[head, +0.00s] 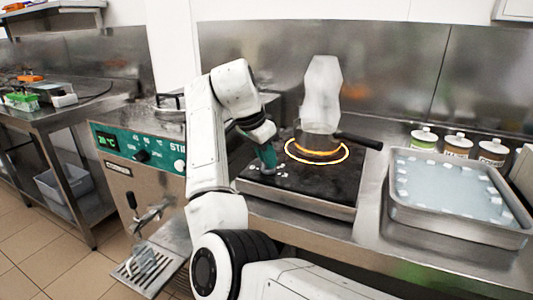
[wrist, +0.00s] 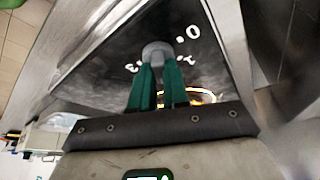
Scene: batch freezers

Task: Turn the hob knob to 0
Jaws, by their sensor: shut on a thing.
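The black hob (head: 330,190) stands on the steel counter, with an orange ring (head: 347,152) glowing on its top. White marks lie at the hob's front left corner. My gripper (head: 268,165) points down at that corner. In the wrist view its green fingers (wrist: 157,68) are shut on the grey round hob knob (wrist: 157,50). A white 0 (wrist: 193,33) is printed to the right of the knob, with other marks around it, one like a 3 to the left. The knob's pointer cannot be made out. In the head view my gripper hides the knob.
A small pot (head: 318,140) with a dark handle (head: 358,140) sits on the glowing ring under a pale plume. A steel tray (head: 455,223) of pale liquid and several jars (head: 424,139) stand right. A teal-panelled machine (head: 135,150) stands left.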

